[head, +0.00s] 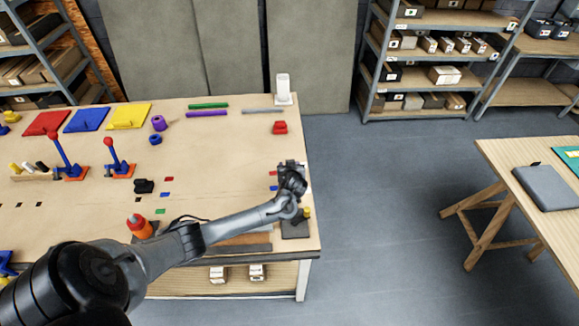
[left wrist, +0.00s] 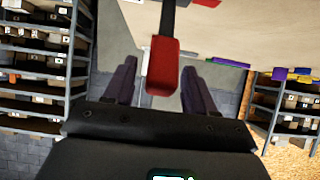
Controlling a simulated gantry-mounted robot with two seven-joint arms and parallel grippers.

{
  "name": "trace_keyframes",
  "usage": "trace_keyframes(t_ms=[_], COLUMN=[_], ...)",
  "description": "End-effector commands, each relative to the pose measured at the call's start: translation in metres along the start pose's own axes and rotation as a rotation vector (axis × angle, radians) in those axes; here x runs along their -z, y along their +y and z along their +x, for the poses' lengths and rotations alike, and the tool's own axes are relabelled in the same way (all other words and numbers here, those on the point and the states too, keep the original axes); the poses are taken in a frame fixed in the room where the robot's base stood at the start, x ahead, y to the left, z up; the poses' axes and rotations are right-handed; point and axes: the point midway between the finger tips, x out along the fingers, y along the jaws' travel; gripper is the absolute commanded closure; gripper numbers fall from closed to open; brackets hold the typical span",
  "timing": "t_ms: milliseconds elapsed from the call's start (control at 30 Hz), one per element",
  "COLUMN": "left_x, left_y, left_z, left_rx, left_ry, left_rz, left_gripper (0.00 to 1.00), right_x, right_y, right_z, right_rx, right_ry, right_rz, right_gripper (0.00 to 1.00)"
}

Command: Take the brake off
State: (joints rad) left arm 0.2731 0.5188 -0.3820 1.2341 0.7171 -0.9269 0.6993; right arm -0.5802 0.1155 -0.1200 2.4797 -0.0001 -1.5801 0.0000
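In the left wrist view a red grip (left wrist: 163,68) on a dark shaft (left wrist: 168,18) points toward my left gripper (left wrist: 160,88). The grip lies between the two spread fingers, with a gap on each side. The left gripper is open. In the head view my left gripper (head: 292,170) is over the right end of the workbench, and the red grip cannot be made out there. A dark base (head: 295,229) with a yellow knob (head: 307,213) is on the bench just below my wrist. I cannot tell whether the shaft joins this base. My right gripper is not in view.
Floor is free right of the bench, up to another table (head: 510,155).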

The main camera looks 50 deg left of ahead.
Motion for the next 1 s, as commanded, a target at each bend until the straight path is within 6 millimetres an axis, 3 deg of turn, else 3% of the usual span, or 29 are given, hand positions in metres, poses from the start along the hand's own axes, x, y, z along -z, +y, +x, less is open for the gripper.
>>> trace_keyframes(t_ms=[267,700,1000], left_x=[0.001,0.001,0.001], left_y=[0.001,0.001,0.000], left_z=[-0.008,-0.077,-0.104], left_rx=[-0.001,-0.003,-0.001], left_ry=[0.001,0.001,0.000], left_rz=[0.001,0.001,0.000], left_gripper=[0.45,0.45,0.45], right_x=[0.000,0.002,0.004], right_y=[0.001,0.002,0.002], right_z=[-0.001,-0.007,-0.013], right_rx=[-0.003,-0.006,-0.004], right_ry=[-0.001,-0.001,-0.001], right_rz=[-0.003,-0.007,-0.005], right_gripper=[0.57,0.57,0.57])
